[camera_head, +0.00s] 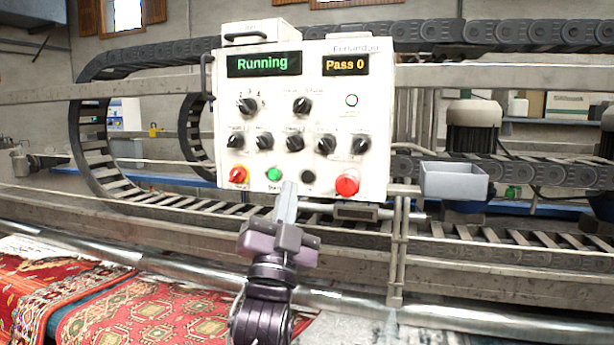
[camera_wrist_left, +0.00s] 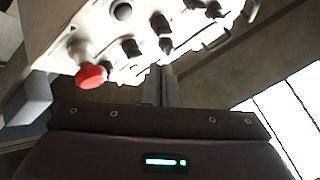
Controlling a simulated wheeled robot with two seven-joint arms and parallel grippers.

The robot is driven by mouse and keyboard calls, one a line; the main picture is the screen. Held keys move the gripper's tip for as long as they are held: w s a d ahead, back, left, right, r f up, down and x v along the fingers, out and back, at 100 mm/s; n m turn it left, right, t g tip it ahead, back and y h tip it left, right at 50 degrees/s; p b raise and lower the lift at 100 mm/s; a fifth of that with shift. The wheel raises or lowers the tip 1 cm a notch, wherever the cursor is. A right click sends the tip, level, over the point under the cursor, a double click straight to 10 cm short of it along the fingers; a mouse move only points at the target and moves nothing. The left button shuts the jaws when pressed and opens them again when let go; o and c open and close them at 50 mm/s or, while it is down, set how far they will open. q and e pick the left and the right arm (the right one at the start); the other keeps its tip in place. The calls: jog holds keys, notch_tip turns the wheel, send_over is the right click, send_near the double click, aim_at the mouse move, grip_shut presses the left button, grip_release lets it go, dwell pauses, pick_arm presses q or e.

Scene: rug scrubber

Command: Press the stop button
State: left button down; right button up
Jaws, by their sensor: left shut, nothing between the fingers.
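A white control panel (camera_head: 325,118) faces me, with "Running" and "Pass 0" on its displays. The label by the black button is too small to read. My left gripper (camera_head: 289,187) is shut and empty, its tips at the panel's lower edge between the green and black buttons. I cannot tell whether it touches. The left wrist view shows the gripper (camera_wrist_left: 166,74) and the red mushroom button (camera_wrist_left: 90,76). My right gripper is out of view.
Several black knobs (camera_head: 295,142) sit above the button row. A grey tray (camera_head: 453,181) is right of the panel. A metal roller (camera_head: 150,272) and red patterned rugs (camera_head: 140,318) lie below. Cable chains (camera_head: 90,130) run behind the panel.

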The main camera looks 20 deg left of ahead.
aim_at(308, 177)
pick_arm(q)
jog(key=shift+w+d, duration=0.15)
jog(key=shift+w, duration=3.05)
jog(key=shift+w, duration=0.7)
jog(key=shift+s, duration=0.8)
